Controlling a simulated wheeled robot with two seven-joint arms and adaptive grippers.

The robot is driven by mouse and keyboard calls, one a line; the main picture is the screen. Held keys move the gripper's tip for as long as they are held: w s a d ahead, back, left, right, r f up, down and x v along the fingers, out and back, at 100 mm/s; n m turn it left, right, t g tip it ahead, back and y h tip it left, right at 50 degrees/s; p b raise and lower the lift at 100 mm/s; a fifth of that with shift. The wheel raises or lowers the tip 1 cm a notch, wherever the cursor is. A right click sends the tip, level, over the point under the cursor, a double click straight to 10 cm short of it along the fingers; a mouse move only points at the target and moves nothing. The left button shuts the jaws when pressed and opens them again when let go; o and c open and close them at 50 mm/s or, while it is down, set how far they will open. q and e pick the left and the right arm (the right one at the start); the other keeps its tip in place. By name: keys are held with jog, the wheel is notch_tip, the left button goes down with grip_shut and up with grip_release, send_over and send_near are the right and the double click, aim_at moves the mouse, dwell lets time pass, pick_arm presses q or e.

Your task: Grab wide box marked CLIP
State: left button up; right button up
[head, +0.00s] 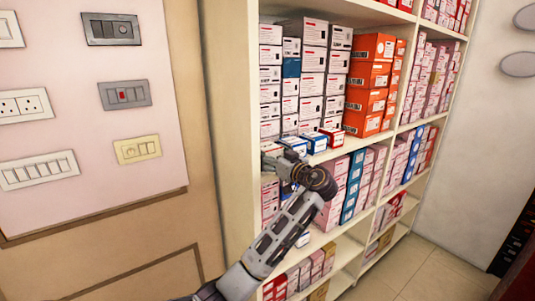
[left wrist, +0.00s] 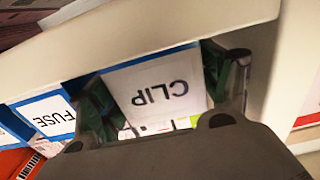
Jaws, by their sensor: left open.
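In the left wrist view, a white box marked CLIP (left wrist: 160,92) with a blue edge shows its label upside down. My left gripper (left wrist: 155,76) is open, with one dark green finger on each side of this box. I cannot tell whether the fingers touch it. In the head view, my left gripper (head: 279,158) is at the front of a shelf, at its left end, beside small blue-and-white boxes (head: 315,142). The labels there are too small to read, and the gripper partly hides the nearest box. My right gripper is not in view.
A blue-edged box marked FUSE (left wrist: 48,117) sits beside the CLIP box. A small red box (head: 334,137) stands farther right. Tall stacks of white boxes (head: 312,82) and orange boxes (head: 367,75) rise behind. The shelf unit's side panel (head: 232,110) stands close left of my gripper.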

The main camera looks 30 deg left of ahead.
pick_arm(q)
jog(key=shift+p+x, duration=0.3)
jog(key=shift+x, duration=0.75)
jog(key=c, duration=0.8)
